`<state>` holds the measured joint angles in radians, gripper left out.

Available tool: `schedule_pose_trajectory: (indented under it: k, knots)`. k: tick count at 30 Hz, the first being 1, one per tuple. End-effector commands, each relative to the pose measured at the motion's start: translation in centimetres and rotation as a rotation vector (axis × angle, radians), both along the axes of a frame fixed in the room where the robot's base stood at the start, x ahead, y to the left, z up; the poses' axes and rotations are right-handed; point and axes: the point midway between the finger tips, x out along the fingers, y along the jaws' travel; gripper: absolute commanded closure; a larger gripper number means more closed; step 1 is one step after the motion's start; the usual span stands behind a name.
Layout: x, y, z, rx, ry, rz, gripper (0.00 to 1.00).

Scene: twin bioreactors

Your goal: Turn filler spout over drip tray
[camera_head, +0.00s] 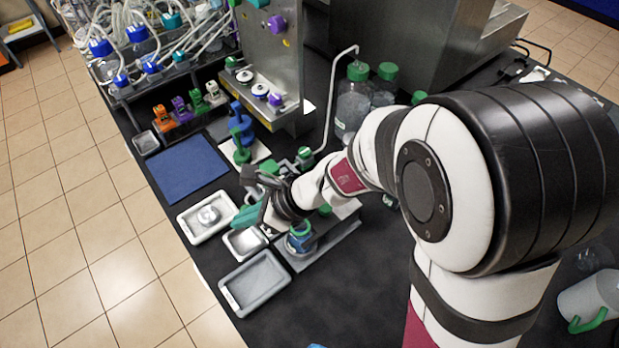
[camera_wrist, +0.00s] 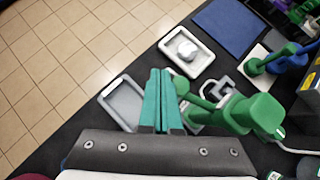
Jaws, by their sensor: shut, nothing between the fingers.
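My gripper (camera_head: 243,218) has its teal fingers pressed together, with nothing between them. In the wrist view my gripper (camera_wrist: 160,74) points away over the trays. Just right of the fingers is a green lever (camera_wrist: 201,101) joined to a bulky green block (camera_wrist: 256,113); a small gap or light contact cannot be told apart. A grey hooked tube (camera_wrist: 216,88) shows behind the lever and may be the spout. A small metal tray (camera_head: 245,242) lies below my gripper in the head view. A larger grey tray (camera_head: 255,284) lies nearer; I cannot tell which is the drip tray.
A white tray with a round dish (camera_head: 190,230) lies beyond my fingers, before a blue mat (camera_head: 185,168). A blue-and-green valve (camera_head: 240,135) stands behind. A tall bent pipe (camera_head: 330,95) and green-capped bottles (camera_head: 353,103) stand near my arm. Open floor lies left.

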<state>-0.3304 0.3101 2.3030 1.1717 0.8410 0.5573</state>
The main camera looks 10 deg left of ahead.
Motion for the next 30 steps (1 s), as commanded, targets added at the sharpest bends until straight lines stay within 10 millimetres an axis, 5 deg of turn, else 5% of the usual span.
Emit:
schedule_pose_trajectory:
  k: [8, 15, 20, 26, 30]
  knots:
    - [-2.9, -3.2, 0.1, 0.0, 0.0, -0.004, 1.0]
    - [-6.1, -6.7, 5.3, 0.001, -0.007, -0.004, 1.0]
    - [-7.2, -7.9, 6.8, 0.001, -0.004, -0.002, 1.0]
    - [-0.1, -14.3, 7.0, 0.0, 0.004, -0.057, 1.0]
    - [0.6, -14.4, 6.3, 0.002, 0.003, -0.052, 1.0]
